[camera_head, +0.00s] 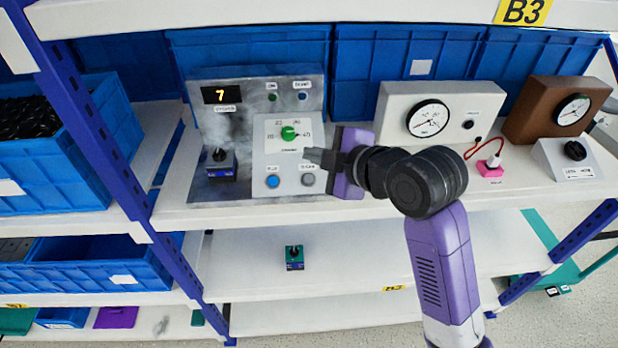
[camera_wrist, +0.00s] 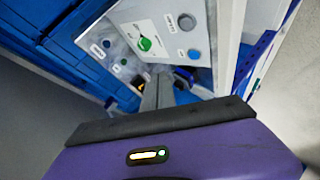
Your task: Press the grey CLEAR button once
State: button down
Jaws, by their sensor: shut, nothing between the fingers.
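The control panel (camera_head: 235,130) stands on the shelf with a white plate on its right half. The grey button (camera_head: 308,179) sits at the plate's lower right, with a small label above it. It also shows in the wrist view (camera_wrist: 187,22), near the top. A blue button (camera_head: 272,181) is to its left, and a green knob (camera_head: 288,133) is above. My gripper (camera_head: 308,155) is shut and empty. In the head view its tips appear just above the grey button. In the wrist view the tips (camera_wrist: 158,82) appear clear of the grey button; the exact gap is unclear.
The panel has a display (camera_head: 222,94) reading 7 and a black lever (camera_head: 220,155) at lower left. A white gauge box (camera_head: 450,95) and a pink block with a red cable (camera_head: 490,168) stand to the right. Blue bins (camera_head: 250,55) line the back.

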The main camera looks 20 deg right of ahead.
jog(key=shift+w+d+f+b, duration=0.15)
jog(key=shift+w+f+b, duration=0.4)
jog(key=shift+f+b, duration=0.65)
jog(key=shift+w+d+f+b, duration=0.2)
jog(key=shift+w+f+b, duration=0.3)
jog(key=shift+f+b, duration=0.75)
jog(key=shift+w+d+f+b, duration=0.15)
jog(key=shift+w+f+b, duration=0.5)
jog(key=shift+f, duration=1)
jog(key=shift+s, duration=0.1)
jog(key=shift+f+b, duration=0.35)
jog(key=shift+b, duration=0.1)
jog(key=shift+w+d+f+b, duration=0.1)
jog(key=shift+w+f+b, duration=0.2)
jog(key=shift+f+b, duration=0.1)
jog(key=shift+s+r+p, duration=0.35)
jog(key=shift+r+p, duration=0.3)
jog(key=shift+r, duration=0.1)
jog(key=shift+s+a+r+p, duration=0.15)
jog(key=shift+s+r+p, duration=0.15)
jog(key=shift+r+p, duration=0.4)
jog(key=shift+s+a+r+p, duration=0.1)
jog(key=shift+s+r+p, duration=0.3)
jog(key=shift+r, duration=0.45)
jog(key=shift+s+a+r+p, duration=0.15)
jog(key=shift+s+r+p, duration=0.05)
jog(key=shift+r+p, duration=0.55)
